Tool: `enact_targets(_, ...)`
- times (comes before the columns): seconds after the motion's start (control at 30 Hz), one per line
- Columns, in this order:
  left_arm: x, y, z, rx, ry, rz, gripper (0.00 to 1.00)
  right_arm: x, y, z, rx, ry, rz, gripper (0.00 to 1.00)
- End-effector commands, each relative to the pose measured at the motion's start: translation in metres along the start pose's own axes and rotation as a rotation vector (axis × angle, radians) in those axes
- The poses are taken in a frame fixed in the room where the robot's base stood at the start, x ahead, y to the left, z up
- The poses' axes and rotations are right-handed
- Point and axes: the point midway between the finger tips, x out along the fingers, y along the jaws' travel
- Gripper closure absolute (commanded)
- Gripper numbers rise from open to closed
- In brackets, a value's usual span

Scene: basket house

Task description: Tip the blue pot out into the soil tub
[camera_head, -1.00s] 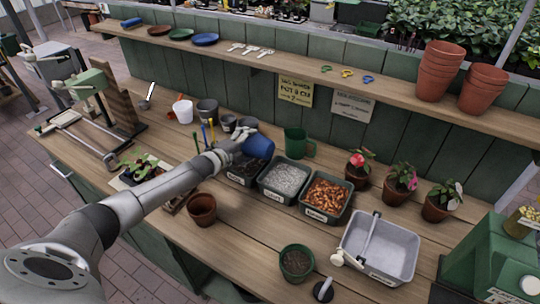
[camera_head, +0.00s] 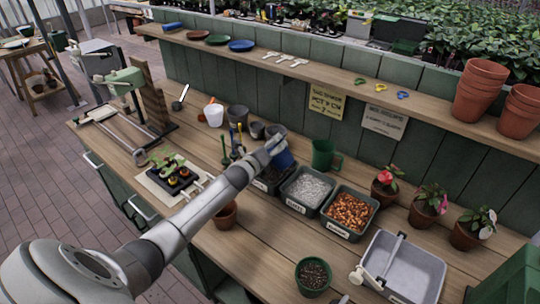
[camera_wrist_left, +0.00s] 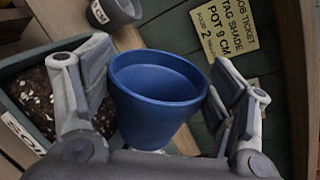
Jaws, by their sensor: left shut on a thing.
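My left gripper (camera_head: 276,150) is shut on the blue pot (camera_head: 283,158) and holds it just above the back part of the soil tub (camera_head: 257,184). In the left wrist view the blue pot (camera_wrist_left: 158,112) sits between the two fingers, and the part of its inside that shows is bare blue. The soil tub (camera_wrist_left: 22,130), with a label and dark, white-flecked soil, lies at the left there, beside the pot. The head view does not show the pot's exact tilt, as the gripper covers part of it. My right gripper is not in view.
Tubs of grey gravel (camera_head: 309,188) and orange-brown chips (camera_head: 350,211) stand right of the soil tub. A green jug (camera_head: 322,154) and grey pots (camera_head: 238,114) are close behind. A terracotta pot (camera_head: 225,215) stands in front, near my arm.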

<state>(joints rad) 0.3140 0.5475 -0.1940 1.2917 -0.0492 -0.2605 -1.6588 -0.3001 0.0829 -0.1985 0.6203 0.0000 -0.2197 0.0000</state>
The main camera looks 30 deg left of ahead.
Motion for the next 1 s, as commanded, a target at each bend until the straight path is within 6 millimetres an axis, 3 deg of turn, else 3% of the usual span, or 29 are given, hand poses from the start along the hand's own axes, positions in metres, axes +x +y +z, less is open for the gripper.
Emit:
enact_targets(0.1,-0.001,-0.004,0.0,0.166,-0.056,-0.004,0.47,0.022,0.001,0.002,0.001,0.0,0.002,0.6)
enact_targets(0.23,-0.004,-0.012,0.008,0.35,-0.118,-0.005,0.47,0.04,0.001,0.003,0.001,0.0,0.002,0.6)
enact_targets(0.5,-0.004,-0.01,0.008,0.625,-0.206,-0.006,0.47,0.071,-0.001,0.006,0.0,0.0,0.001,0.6)
enact_targets(0.73,-0.004,-0.012,0.01,0.781,-0.258,-0.007,0.47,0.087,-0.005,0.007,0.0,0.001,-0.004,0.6)
enact_targets(1.0,-0.005,-0.014,0.011,0.825,-0.272,-0.007,0.47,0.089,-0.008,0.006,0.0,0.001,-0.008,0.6)
